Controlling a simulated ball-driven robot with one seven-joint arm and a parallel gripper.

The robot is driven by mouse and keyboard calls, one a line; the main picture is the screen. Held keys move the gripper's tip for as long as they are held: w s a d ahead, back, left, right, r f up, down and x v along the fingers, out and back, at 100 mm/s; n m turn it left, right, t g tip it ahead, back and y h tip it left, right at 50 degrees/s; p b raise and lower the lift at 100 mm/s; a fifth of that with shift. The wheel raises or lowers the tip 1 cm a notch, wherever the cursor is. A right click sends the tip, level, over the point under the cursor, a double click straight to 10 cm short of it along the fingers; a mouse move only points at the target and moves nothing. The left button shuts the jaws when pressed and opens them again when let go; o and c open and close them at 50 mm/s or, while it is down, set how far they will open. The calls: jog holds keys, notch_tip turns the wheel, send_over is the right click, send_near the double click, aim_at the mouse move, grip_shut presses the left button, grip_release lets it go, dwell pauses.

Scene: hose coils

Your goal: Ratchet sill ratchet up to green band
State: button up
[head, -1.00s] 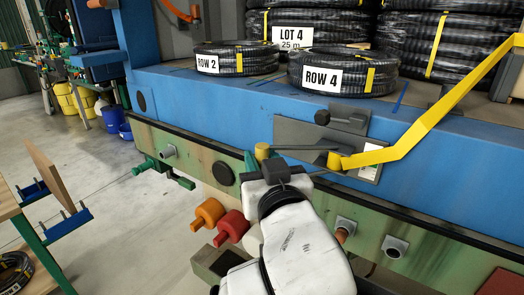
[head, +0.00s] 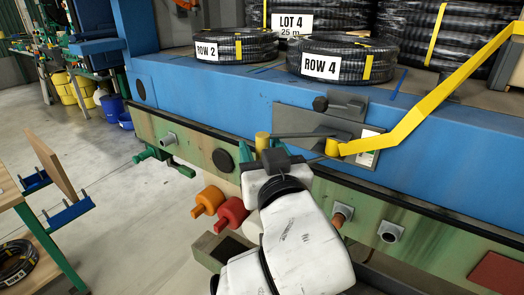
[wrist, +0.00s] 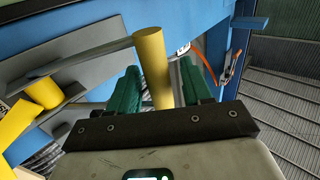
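The ratchet is a grey plate (head: 295,120) on the blue sill, with a yellow strap (head: 420,125) running up to the right. Its grey lever (head: 297,135) points left and ends in a yellow upright grip (head: 262,141). A small pale gauge with a green patch (head: 368,158) sits at the plate's right; its reading is too small to tell. My gripper (head: 261,152) is open, with green fingers on either side of the yellow grip. In the wrist view the grip (wrist: 152,65) stands between the fingers (wrist: 160,85); whether they touch it I cannot tell.
Black hose coils marked ROW 2 (head: 240,47) and ROW 4 (head: 345,60) lie on the blue bed above. Orange (head: 208,201) and red (head: 232,214) knobs stick out below, left of my arm. Open floor (head: 130,210) lies to the left.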

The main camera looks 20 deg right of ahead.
jog(key=s+a, duration=0.1)
jog(key=s, duration=0.9)
jog(key=shift+s, duration=0.35)
jog(key=shift+a, duration=0.1)
dwell(0.4)
